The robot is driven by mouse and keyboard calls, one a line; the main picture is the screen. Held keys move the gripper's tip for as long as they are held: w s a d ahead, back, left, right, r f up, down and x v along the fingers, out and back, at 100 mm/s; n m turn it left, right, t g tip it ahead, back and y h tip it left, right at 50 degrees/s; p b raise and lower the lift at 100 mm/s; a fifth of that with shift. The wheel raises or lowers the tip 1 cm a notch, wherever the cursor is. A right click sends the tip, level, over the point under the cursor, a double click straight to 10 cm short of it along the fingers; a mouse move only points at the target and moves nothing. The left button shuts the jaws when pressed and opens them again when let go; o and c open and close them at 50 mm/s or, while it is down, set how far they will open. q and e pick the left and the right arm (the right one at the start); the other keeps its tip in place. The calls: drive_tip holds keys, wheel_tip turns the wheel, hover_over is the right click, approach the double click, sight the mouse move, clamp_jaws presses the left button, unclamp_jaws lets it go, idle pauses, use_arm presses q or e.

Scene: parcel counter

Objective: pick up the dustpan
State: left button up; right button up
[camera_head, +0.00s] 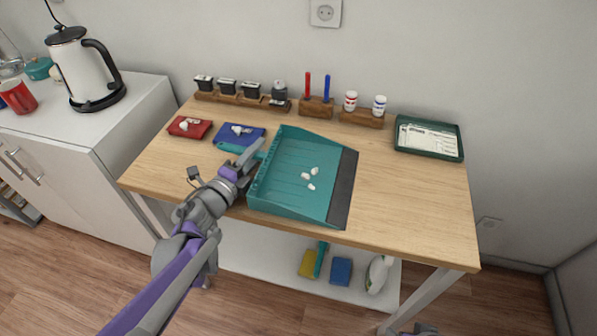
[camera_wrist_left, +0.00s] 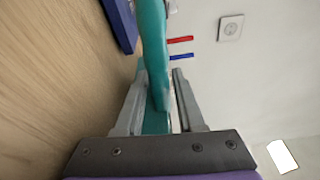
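The teal dustpan (camera_head: 285,195) lies on the wooden counter with its dark lip to the right. Several small white crumbs (camera_head: 310,178) lie in its pan. Its handle (camera_head: 229,148) points left. My left gripper (camera_head: 245,162) is at the handle, beside the pan's left edge. In the left wrist view the teal handle (camera_wrist_left: 155,60) stands between the two fingers, with a narrow gap at the right finger. The fingers look open around it; firm contact does not show. My right gripper's fingers do not show.
A blue packet (camera_head: 236,134) and a red packet (camera_head: 190,127) lie left of the dustpan. Wooden holders (camera_head: 316,107) with pens and small containers line the back. A green tray (camera_head: 429,138) stands back right. The counter's right front is clear.

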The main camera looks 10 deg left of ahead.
use_arm(q)
clamp_jaws()
